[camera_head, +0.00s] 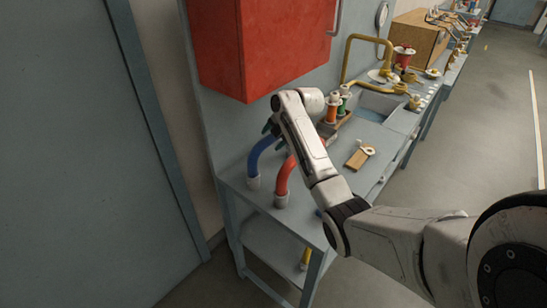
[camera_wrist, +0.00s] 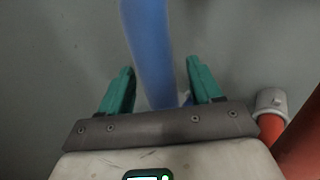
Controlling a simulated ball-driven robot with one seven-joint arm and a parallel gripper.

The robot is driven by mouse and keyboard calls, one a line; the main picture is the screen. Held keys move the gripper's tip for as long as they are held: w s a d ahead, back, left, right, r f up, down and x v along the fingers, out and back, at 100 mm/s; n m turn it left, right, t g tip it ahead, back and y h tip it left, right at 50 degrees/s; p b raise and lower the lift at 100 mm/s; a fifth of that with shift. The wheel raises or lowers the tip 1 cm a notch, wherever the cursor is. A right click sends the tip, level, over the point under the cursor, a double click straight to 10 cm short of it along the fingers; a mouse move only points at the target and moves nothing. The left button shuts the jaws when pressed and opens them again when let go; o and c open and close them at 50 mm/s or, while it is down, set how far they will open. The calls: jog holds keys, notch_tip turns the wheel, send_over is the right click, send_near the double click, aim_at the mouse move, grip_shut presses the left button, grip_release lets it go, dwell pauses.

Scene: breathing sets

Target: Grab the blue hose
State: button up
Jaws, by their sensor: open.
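The blue hose (camera_head: 257,158) stands at the near left end of the grey bench and curves up from a light socket. My gripper (camera_head: 268,127) is at the upper part of its bend, partly hidden by my wrist in the head view. In the wrist view the blue hose (camera_wrist: 148,50) runs down between the two green fingers of my gripper (camera_wrist: 161,80). The fingers are open, one on each side of the hose, with a gap on both sides.
A red hose (camera_head: 284,177) stands close to the right of the blue one; it also shows in the wrist view (camera_wrist: 272,128). A red cabinet (camera_head: 265,45) hangs above. A wooden block (camera_head: 356,158) lies on the bench (camera_head: 237,180), with a sink (camera_head: 378,107) and bottles behind.

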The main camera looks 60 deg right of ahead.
jog(key=shift+c, duration=0.3)
grip_shut()
dwell(0.6)
